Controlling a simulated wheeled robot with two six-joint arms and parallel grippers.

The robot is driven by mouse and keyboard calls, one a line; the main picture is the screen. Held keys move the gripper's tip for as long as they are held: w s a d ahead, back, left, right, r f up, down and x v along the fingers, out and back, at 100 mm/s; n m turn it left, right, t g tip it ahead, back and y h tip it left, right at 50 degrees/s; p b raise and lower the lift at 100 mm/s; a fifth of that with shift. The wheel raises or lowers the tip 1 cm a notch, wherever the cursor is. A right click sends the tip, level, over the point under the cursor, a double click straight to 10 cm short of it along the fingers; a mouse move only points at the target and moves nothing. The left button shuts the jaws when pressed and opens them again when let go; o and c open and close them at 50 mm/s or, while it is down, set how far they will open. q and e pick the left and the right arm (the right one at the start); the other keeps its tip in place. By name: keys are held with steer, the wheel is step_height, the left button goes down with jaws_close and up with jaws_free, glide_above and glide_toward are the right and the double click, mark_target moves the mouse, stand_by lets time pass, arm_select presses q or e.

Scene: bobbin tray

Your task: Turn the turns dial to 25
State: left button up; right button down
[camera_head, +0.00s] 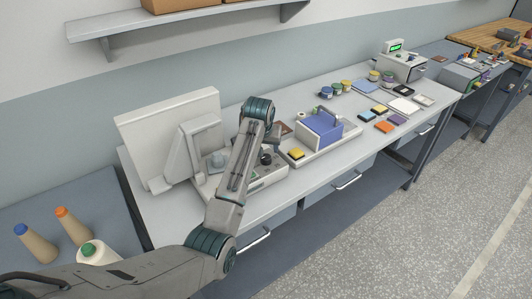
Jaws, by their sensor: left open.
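A light grey machine (256,184) stands at the front left of the bench, partly hidden behind my left arm. A small black knob (265,159) on its top may be the turns dial; its marks and setting are too small to read. My left gripper (273,148) is open, just above and beside this knob; the fingertips are small and I cannot tell whether they touch it. My right gripper is not in view.
A tall pale panel (170,125) rises behind left. Coloured pads and small tubs lie further right.

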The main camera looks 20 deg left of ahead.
mark_target(266, 157)
arm_select(q)
steer(key=p+x, duration=0.1)
steer(key=x, duration=0.6)
steer(key=shift+f+p, duration=0.2)
steer(key=shift+p, duration=0.1)
steer(key=shift+w, duration=0.1)
steer(key=c, duration=1)
